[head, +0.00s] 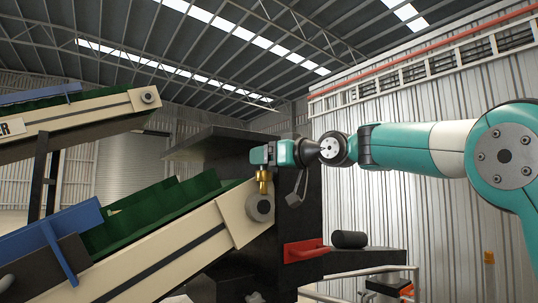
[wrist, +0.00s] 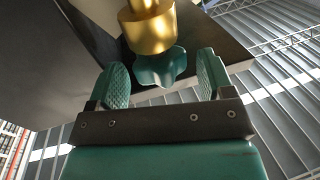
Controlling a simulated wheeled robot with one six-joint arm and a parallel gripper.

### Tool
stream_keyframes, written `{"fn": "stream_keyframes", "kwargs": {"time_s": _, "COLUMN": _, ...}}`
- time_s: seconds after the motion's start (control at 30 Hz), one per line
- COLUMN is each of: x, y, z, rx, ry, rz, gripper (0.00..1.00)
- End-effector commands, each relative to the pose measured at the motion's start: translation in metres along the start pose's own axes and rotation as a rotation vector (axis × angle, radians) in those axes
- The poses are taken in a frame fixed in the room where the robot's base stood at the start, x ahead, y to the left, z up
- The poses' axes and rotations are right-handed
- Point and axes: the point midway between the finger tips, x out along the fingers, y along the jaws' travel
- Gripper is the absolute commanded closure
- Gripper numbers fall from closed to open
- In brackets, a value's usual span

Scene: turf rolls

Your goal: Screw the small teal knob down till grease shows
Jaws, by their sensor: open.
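The small teal knob (wrist: 160,68) has a lobed rim and sits on the end of a brass cup (wrist: 148,28) in the wrist view. The brass cup also shows in the head view (head: 263,182), standing by the roller end of the lower conveyor. My gripper (wrist: 163,76) is open, with one finger pad on each side of the knob and a visible gap to both. In the head view my gripper (head: 262,155) is just above the brass cup and hides the knob. I see no grease.
The lower conveyor (head: 165,262) has a cream side frame and carries green turf. A dark housing (head: 222,150) stands behind my gripper. A red handle (head: 305,250) and a black roller (head: 348,239) are lower right. A second conveyor (head: 70,117) is upper left.

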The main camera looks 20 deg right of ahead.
Motion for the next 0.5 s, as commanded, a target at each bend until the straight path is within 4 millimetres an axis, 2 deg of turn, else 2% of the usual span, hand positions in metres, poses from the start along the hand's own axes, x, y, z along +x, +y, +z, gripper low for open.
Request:
{"fn": "stream_keyframes", "kwargs": {"time_s": 0.13, "x": -0.0003, "y": 0.0001, "z": 0.0002, "rx": 0.000, "ry": 0.000, "rz": 0.000, "gripper": 0.26}}
{"fn": "stream_keyframes", "kwargs": {"time_s": 0.3, "x": -0.0006, "y": 0.0002, "z": 0.0001, "rx": 0.000, "ry": 0.000, "rz": 0.000, "gripper": 0.65}}
{"fn": "stream_keyframes", "kwargs": {"time_s": 0.37, "x": -0.0006, "y": 0.0002, "z": 0.0001, "rx": 0.000, "ry": 0.000, "rz": 0.000, "gripper": 0.75}}
{"fn": "stream_keyframes", "kwargs": {"time_s": 0.5, "x": -0.0007, "y": 0.0000, "z": 0.0002, "rx": 0.000, "ry": 0.000, "rz": 0.003, "gripper": 0.75}}
